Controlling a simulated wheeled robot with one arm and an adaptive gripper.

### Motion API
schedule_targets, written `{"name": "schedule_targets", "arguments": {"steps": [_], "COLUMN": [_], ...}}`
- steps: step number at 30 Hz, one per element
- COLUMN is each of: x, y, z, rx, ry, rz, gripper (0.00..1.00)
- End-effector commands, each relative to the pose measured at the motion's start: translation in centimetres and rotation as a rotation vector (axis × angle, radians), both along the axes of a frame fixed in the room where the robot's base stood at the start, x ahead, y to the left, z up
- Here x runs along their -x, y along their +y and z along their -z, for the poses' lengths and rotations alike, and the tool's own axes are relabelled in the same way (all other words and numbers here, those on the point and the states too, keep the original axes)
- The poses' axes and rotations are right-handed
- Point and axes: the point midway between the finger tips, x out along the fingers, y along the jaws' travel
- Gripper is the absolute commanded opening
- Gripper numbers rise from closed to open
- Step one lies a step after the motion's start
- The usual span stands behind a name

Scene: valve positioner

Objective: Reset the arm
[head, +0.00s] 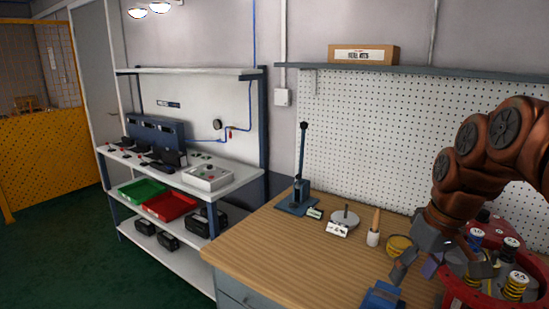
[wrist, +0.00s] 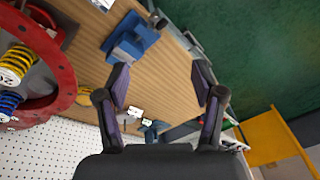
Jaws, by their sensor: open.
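My copper-coloured arm (head: 480,150) reaches in from the right of the head view, over the wooden workbench (head: 265,250). My gripper (head: 418,262) hangs above the right part of the bench. In the wrist view my gripper (wrist: 157,82) has its two dark fingers spread well apart, with nothing between them but bench top some way off. A red round housing (head: 460,292) with blue and yellow springs is right of the gripper in the head view. The red housing (wrist: 65,75) is at the left of the wrist view.
A blue block-like fixture (head: 381,297) lies at the bench's front edge, close to the gripper. A lever press (head: 301,190), a round disc (head: 345,217) and a wooden-handled tool (head: 374,230) stand along the back. A pegboard (head: 370,130) rises behind. The bench's left front is clear.

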Motion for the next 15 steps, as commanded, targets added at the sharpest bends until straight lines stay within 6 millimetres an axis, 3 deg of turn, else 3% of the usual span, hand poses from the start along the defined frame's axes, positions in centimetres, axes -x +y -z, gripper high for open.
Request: {"name": "schedule_targets", "arguments": {"steps": [1,6,15], "x": [1.3,5.7,14.8], "y": [1.5,5.4,9.2], "z": [0.6,3.3,8.4], "rx": [0.006,0.028,0.090], "ry": [0.024,0.098,0.219], "rz": [-0.005,0.015,0.096], "gripper": [0.68,0.68,0.68]}}
